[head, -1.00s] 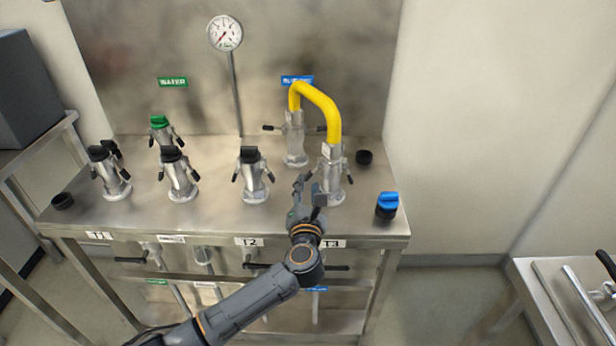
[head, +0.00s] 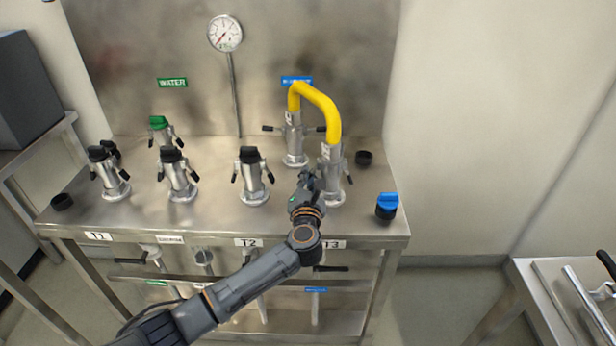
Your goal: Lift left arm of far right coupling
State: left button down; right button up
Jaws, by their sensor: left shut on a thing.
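The far right coupling (head: 333,176) is a silver upright fitting near the front right of the steel bench, above the T3 label. One end of a yellow hose (head: 318,100) enters its top. Its right arm (head: 348,179) has a dark tip and hangs down on the right side. My left gripper (head: 308,180) is at the left side of this coupling, shut on its left arm, which my fingers mostly hide. The other end of the hose enters a second coupling (head: 294,140) behind, below a blue label. My right gripper is not in view.
Several capped couplings (head: 252,175) stand to the left on the bench (head: 225,215). A blue and black cap (head: 387,205) and a black cap (head: 364,158) lie on the right. A gauge (head: 225,34) is on the back panel. A side table (head: 560,300) stands lower right.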

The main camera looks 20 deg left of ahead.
pick_arm(q)
jog(key=shift+r+p, duration=0.15)
jog(key=shift+p, duration=0.4)
jog(key=r+m+p, duration=0.1)
jog(key=m+p, duration=0.3)
jog(key=p, duration=0.1)
jog(key=a+r+m+p, duration=0.1)
jog(key=m+p, duration=0.3)
jog(key=p, duration=0.1)
jog(key=r+m+p, duration=0.2)
jog(key=m+p, duration=0.2)
jog(key=p, duration=0.1)
jog(key=shift+s+a+p, duration=0.3)
jog(key=shift+s+a, duration=0.05)
jog(key=shift+a, duration=0.05)
jog(key=c, duration=1.5)
grip_release()
jog(key=shift+r, duration=0.1)
jog(key=shift+o, duration=0.2)
